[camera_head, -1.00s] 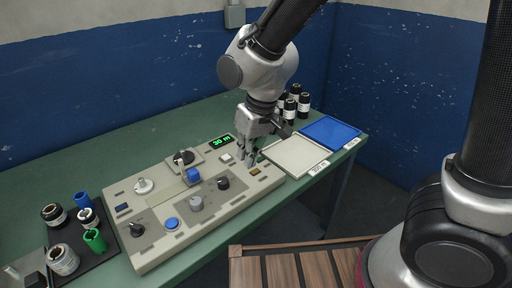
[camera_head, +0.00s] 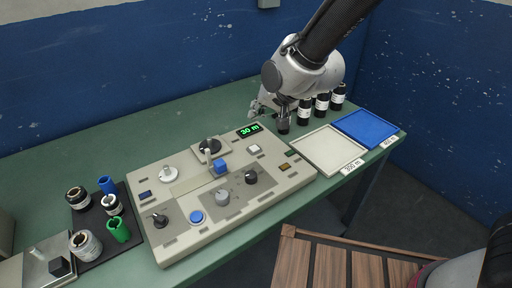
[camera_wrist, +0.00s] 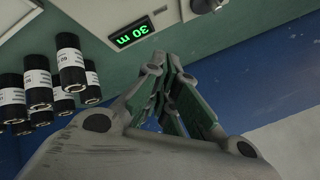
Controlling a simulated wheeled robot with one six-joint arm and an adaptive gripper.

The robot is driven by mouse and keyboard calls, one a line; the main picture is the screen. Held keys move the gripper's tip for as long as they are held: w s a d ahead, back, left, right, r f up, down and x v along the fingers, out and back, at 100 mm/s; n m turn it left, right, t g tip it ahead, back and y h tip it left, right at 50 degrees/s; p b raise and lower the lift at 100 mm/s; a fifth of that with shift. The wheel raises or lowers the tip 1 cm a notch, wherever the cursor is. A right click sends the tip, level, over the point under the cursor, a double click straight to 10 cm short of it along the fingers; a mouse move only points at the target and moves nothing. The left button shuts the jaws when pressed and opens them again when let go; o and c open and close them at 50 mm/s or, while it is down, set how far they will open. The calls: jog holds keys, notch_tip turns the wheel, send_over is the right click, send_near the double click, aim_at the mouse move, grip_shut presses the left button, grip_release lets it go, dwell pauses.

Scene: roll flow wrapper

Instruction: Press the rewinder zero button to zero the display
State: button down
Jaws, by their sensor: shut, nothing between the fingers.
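The beige rewinder panel (camera_head: 170,240) lies on the green table, with a green-lit display (camera_head: 249,130) reading "30 m". The display also shows upside down in the wrist view (camera_wrist: 132,32). A white square button (camera_head: 254,149) sits just below the display; its label is too small to read. A blue round button (camera_head: 197,216) is at the panel's front. My gripper (camera_head: 255,107) is shut and empty behind the panel's far edge, apart from the buttons.
Several black bottles (camera_head: 322,104) stand right of my gripper. A white tray (camera_head: 325,150) and a blue tray (camera_head: 370,127) lie right of the panel. A dark mat (camera_head: 95,238) with several spools is at left.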

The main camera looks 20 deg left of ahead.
aim_at(257, 146)
jog(key=shift+f, duration=4.4)
jog(key=shift+f, duration=0.45)
jog(key=shift+f, duration=0.45)
jog(key=shift+r, duration=0.9)
jog(key=shift+r, duration=2.5)
